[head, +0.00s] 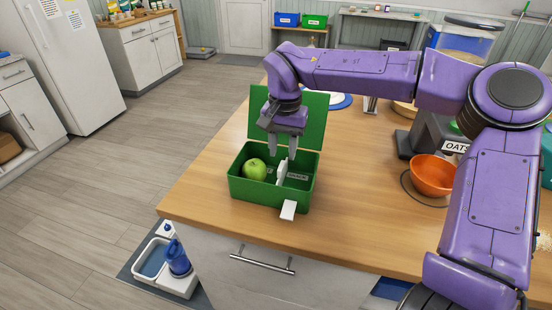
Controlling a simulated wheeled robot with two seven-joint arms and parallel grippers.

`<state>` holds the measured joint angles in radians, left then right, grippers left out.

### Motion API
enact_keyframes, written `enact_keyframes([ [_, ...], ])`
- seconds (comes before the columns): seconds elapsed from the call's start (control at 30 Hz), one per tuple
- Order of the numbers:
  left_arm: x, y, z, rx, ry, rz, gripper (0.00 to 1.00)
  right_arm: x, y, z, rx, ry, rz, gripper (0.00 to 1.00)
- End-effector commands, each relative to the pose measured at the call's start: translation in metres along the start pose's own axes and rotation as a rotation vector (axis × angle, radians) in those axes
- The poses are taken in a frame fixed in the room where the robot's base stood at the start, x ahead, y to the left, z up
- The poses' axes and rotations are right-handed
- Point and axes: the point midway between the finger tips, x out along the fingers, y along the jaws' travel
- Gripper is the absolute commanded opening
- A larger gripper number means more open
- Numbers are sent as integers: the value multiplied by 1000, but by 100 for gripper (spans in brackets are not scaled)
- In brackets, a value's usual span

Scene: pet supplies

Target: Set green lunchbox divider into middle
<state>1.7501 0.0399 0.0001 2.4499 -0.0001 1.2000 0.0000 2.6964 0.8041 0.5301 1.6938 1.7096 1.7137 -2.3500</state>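The green lunchbox (262,194) stands on the wooden counter with its lid (313,125) open and raised at the back. A green apple (254,169) lies in its left part. A white divider (282,172) stands upright inside, right of the apple, near the middle; whether it is fully seated cannot be told. My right gripper (283,153) points down just above the divider, its two fingers apart, with the divider's top close below and between the tips. I see no clear grip on it. My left gripper is out of view.
A white tab (288,210) shows at the box's front. An orange bowl (432,175) and a dark device labelled OATS (440,134) stand to the right under my arm. The counter (207,172) left of the box is clear.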

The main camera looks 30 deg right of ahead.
Motion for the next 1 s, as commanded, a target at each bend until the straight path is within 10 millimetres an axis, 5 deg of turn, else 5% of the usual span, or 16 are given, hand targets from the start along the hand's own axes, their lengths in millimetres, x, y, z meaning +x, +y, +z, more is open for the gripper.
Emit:
enact_keyframes([
  [0.2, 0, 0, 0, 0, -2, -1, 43, 47, -12, -11, 2, -11, 19, 38],
  [0.57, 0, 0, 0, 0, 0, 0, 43, 62, -12, -15, 4, -13, 25, 38],
  [0.7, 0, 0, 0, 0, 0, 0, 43, 61, -14, -14, 2, -13, 24, 0],
  [1.0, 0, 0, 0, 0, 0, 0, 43, 58, -15, -14, 1, -12, 20, 0],
])
